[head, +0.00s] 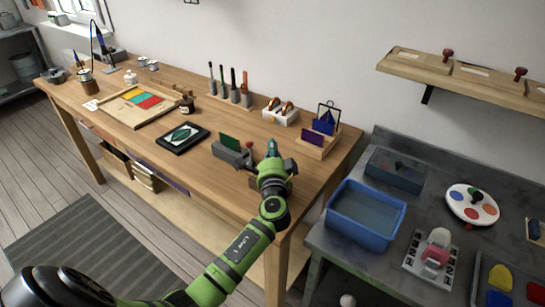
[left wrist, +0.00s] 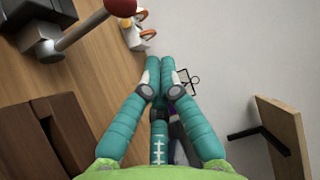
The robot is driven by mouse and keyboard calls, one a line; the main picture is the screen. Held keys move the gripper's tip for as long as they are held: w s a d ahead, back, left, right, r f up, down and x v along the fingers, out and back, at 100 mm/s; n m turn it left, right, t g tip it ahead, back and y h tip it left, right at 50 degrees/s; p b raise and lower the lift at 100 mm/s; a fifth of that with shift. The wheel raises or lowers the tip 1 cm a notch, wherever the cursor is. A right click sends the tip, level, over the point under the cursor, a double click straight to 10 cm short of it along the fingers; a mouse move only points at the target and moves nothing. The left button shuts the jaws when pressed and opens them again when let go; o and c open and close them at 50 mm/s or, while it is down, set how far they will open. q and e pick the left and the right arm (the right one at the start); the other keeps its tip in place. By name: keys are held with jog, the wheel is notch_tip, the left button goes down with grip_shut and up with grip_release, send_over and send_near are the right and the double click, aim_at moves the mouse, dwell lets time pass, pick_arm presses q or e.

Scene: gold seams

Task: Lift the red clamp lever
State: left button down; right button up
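The grey clamp (head: 230,155) stands near the right end of the wooden workbench and holds a green plate (head: 229,142). Its lever has a red ball knob (head: 250,145) in the head view. In the left wrist view the metal lever (left wrist: 85,28) and red knob (left wrist: 120,6) show at the upper left. My left gripper (head: 271,148) is just right of the knob, apart from it. Its teal fingertips (left wrist: 160,62) are together with nothing visible between them. The gripper partly hides the bench behind it. My right gripper is not in view.
A wooden stand with a purple plate (head: 313,138) is right of my gripper. A white holder (head: 280,117) and a tool rack (head: 232,97) stand behind. A framed leaf tile (head: 182,137) lies left. A blue tub (head: 365,215) is on the grey table.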

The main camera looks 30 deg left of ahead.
aim_at(251, 154)
pick_arm(q)
jog(key=s+a+p, duration=0.1)
jog(key=a+p, duration=0.1)
jog(key=shift+s+a, duration=0.35)
jog(key=shift+s, duration=0.05)
jog(key=shift+s+a, duration=0.15)
jog(key=shift+s, duration=0.05)
jog(key=shift+f, duration=0.1)
jog(key=shift+s+a+f+b, duration=0.2)
jog(key=shift+s+a+b, duration=0.15)
jog(key=shift+s, duration=0.3)
jog(key=shift+r, duration=0.15)
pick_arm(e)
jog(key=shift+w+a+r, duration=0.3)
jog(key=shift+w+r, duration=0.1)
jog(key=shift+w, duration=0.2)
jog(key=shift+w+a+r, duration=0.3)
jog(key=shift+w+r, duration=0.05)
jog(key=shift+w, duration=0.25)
